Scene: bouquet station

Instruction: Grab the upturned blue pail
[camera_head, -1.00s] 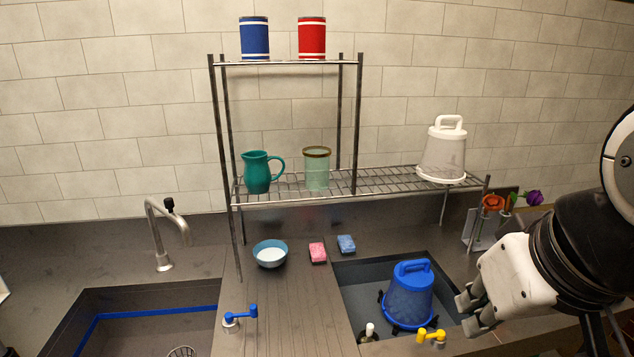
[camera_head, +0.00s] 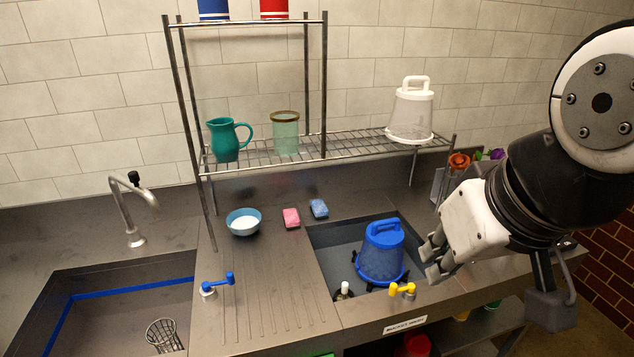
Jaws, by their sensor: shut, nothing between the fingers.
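The blue pail (camera_head: 381,254) stands upside down in the right sink basin (camera_head: 337,243), with its handle-like grip on top. It rests on a dark support at the basin floor. My gripper (camera_head: 430,262) is just right of the pail, over the basin's right edge, with its fingers pointing down and left. It looks shut and empty. In this view the fingers lie close to the pail's right side; I cannot tell the gap in depth.
A yellow tap (camera_head: 403,290) and a small bottle (camera_head: 344,291) stand at the basin's front. A wire rack (camera_head: 290,152) behind holds a white pail (camera_head: 411,112), a teal jug (camera_head: 227,139) and a green jar (camera_head: 286,135). Sponges (camera_head: 291,218) and a bowl (camera_head: 243,223) sit left.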

